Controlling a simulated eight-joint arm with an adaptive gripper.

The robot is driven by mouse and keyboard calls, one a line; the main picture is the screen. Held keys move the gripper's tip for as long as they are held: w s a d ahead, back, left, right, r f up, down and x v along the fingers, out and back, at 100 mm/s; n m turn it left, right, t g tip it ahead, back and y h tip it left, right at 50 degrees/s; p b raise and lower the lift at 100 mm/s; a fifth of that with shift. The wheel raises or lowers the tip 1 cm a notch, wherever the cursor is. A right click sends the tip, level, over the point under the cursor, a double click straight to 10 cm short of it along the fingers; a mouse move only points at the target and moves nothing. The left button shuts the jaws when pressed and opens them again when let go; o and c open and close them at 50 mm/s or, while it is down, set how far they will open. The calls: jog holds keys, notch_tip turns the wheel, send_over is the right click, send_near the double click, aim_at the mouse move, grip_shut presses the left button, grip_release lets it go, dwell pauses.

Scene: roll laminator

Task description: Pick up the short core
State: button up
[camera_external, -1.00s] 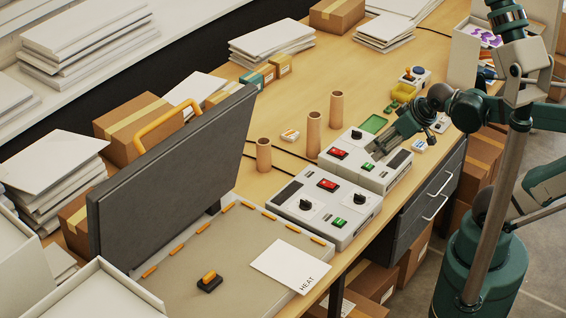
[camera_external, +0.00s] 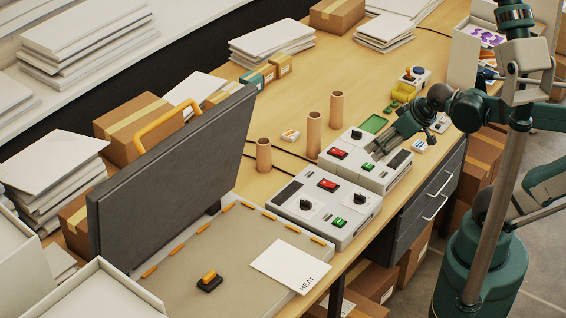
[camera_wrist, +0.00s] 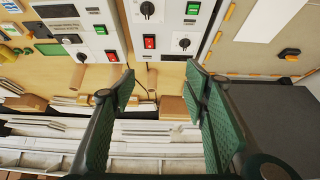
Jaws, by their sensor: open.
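Three brown cardboard cores stand upright on the table behind the control boxes. The nearest core (camera_external: 264,155), at the left of the row, looks the shortest. The middle core (camera_external: 313,135) looks tallest, and a third core (camera_external: 337,108) stands farther back. In the wrist view the nearest core (camera_wrist: 152,80) shows between my fingers, beyond their tips and apart from them. The other two are partly visible to its left. My gripper (camera_external: 380,149) is open and empty above the farther control box, right of the cores. Its two green fingers (camera_wrist: 160,82) are spread wide.
Two white control boxes (camera_external: 326,207) with knobs and buttons stand between my arm and the cores. A raised dark laminator lid (camera_external: 170,175) stands left of the nearest core. A small orange-white item (camera_external: 290,135) and dark cables lie by the cores.

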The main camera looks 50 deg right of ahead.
jog(key=shift+o, duration=1)
jog(key=shift+w+d, duration=0.1)
jog(key=m+g+h+b, duration=0.5)
jog(key=m+h+b, duration=0.8)
jog(key=h+b, duration=0.15)
send_over(310, 129)
jog(key=s+a, duration=0.2)
jog(key=s, duration=0.3)
jog(key=shift+y, duration=0.25)
jog(key=f, duration=1.4)
jog(key=shift+w+a+b, duration=0.15)
jog(key=shift+a+b, duration=0.05)
jog(key=shift+b, duration=0.2)
jog(key=w+f+m+h+b, duration=0.1)
jog(key=f, duration=0.1)
jog(key=w+a+f+m+g+h+b, duration=0.1)
jog(key=w+f+m, duration=0.1)
jog(key=w+f+m+g+h+b, duration=0.1)
jog(key=f, duration=0.2)
jog(key=shift+w+a, duration=0.2)
jog(key=shift+a, duration=0.2)
jog(key=shift+w+a+f+m+g+h+b, duration=0.1)
jog(key=shift+a+f+m+g+h+b, duration=0.05)
jog(key=shift+f+m+g+h+b, duration=0.15)
jog(key=shift+w+a+f+m+g+h+b, duration=0.1)
jog(key=shift+a+f+m+h, duration=0.1)
jog(key=shift+f+m, duration=0.2)
